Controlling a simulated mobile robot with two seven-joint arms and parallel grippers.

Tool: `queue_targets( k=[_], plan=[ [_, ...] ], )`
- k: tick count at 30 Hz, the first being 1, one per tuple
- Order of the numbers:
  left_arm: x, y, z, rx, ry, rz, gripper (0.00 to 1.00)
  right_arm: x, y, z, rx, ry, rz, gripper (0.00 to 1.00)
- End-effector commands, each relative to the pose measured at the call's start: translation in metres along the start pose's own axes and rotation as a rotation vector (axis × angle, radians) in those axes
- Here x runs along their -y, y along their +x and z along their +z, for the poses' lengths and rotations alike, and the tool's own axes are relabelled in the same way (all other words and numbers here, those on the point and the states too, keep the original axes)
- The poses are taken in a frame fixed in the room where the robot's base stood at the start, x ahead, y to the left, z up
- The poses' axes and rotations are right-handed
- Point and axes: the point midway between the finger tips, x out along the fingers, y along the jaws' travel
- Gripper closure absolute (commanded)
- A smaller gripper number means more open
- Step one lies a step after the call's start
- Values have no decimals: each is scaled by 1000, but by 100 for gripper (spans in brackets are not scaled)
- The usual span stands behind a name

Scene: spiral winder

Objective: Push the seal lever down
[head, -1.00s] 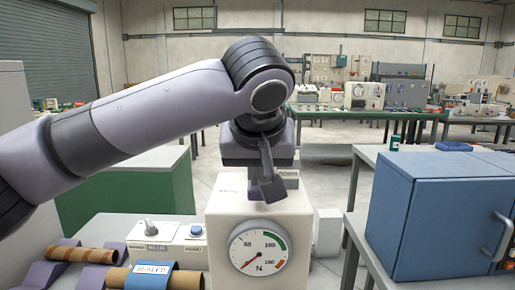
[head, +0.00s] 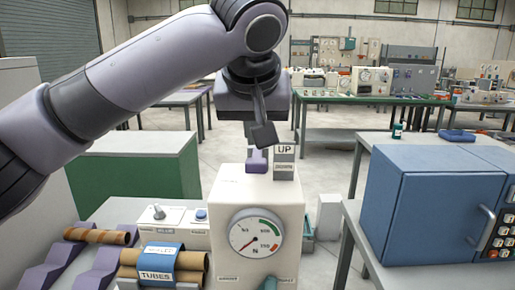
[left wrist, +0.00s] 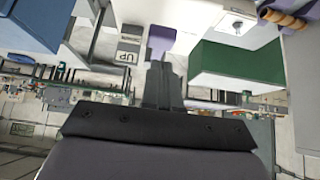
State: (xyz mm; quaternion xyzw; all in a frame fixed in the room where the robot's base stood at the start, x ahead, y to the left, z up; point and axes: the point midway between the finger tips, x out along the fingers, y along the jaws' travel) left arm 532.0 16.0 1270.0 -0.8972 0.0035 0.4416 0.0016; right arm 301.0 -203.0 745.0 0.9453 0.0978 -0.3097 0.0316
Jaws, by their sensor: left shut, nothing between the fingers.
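The white machine (head: 232,197) with a round dial (head: 256,234) marked N stands in the middle of the head view. A purple block (head: 257,160), which looks like the seal lever's handle, rises at its top beside the UP sign (head: 284,149) and the DOWN sign (head: 284,167). My left gripper (head: 263,136) is shut and empty, pointing down above the purple block, apparently apart from it. In the left wrist view the shut fingers (left wrist: 160,66) point toward the purple piece (left wrist: 161,38), with the UP sign (left wrist: 126,57) beside it. My right gripper is not in view.
A blue cabinet (head: 420,210) stands on the right bench. At left are brown tubes (head: 100,236), a blue holder labelled TUBES (head: 158,275), and a small white box with a blue button (head: 201,215). A green cabinet (head: 160,174) stands behind them.

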Motion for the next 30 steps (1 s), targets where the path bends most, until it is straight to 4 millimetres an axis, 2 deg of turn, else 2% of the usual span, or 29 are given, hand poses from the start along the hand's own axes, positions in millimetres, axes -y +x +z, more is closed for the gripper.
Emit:
queue_targets(
  k=[6, 10, 15, 30],
  plan=[
    [0, -41, -6, -1, -2, 0, 100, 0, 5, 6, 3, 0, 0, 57],
    [0, -54, -8, -1, -1, 0, 100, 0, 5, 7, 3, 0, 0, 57],
    [0, -60, -9, 0, -1, -1, 100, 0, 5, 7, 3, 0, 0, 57],
    [0, -60, -9, 0, -1, 0, 100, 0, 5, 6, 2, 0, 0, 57]
  ],
)
